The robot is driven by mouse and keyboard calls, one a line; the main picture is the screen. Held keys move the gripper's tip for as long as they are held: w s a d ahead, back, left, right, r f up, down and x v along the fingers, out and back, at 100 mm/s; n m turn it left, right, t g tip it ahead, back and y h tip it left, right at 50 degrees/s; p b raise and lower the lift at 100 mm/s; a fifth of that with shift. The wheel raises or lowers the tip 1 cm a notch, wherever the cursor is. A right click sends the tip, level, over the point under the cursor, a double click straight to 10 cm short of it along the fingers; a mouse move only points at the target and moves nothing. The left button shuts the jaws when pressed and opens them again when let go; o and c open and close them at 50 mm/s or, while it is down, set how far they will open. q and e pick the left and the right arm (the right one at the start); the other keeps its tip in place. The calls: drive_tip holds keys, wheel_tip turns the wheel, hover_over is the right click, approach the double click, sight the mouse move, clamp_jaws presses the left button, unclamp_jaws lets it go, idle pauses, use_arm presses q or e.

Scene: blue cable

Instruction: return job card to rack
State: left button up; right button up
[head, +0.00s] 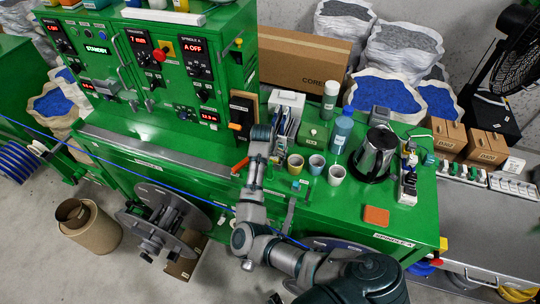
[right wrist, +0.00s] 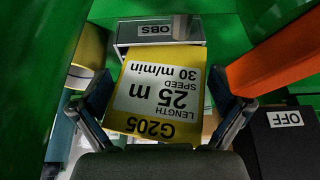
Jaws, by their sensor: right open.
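In the head view my right gripper (head: 262,134) is beside the rack (head: 286,112) on the green bench. My left gripper is not in view.
An orange switch handle (right wrist: 275,58) and a black box marked OFF (right wrist: 285,140) are close to my right finger. Three cups (head: 316,164), a blue bottle (head: 341,132) and a kettle (head: 374,152) stand right of the rack. A blue cable (head: 135,168) runs along the bench front.

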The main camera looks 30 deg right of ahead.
drive_tip(key=v, duration=1.1)
drive_tip(key=shift+a, duration=0.15)
drive_tip(key=shift+f, duration=0.15)
